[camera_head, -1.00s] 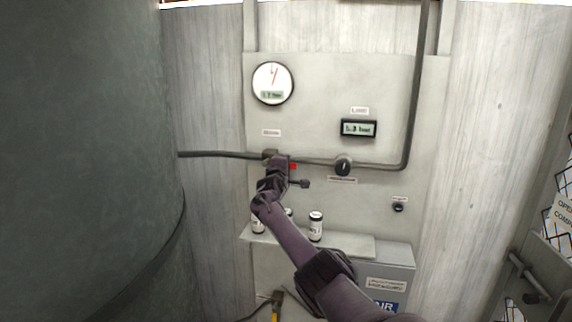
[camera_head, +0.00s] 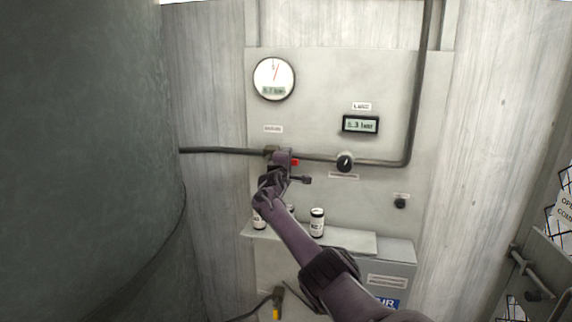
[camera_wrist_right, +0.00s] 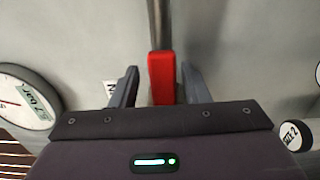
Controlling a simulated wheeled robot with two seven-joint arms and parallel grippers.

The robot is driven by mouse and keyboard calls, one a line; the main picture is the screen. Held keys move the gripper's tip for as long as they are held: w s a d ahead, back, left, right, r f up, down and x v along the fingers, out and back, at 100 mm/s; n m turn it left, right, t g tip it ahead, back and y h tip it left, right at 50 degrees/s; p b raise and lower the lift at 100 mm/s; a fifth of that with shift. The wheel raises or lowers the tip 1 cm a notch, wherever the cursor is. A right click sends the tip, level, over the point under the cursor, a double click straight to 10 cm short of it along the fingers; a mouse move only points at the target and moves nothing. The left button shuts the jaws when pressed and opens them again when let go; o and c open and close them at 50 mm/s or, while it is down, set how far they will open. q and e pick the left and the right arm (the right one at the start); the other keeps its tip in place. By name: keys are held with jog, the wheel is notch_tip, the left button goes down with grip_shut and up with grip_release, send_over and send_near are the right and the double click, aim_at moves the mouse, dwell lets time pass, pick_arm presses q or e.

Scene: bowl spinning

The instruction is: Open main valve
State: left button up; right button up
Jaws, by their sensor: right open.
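The main valve's red handle (camera_head: 295,162) is on the horizontal pipe at the wall panel. My right gripper (camera_head: 282,159) is at the valve and hides most of it. In the right wrist view the red handle (camera_wrist_right: 162,78) lies between the two fingers of my right gripper (camera_wrist_right: 160,86). The fingers are open, with a visible gap on each side of the handle. A round gauge (camera_head: 274,79) hangs above the valve. My left gripper is not in view.
A large dark tank (camera_head: 80,150) fills the left side.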

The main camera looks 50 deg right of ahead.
jog(key=shift+v, duration=0.8)
jog(key=shift+b+v, duration=0.9)
jog(key=shift+v, duration=1.75)
jog(key=shift+f, duration=0.1)
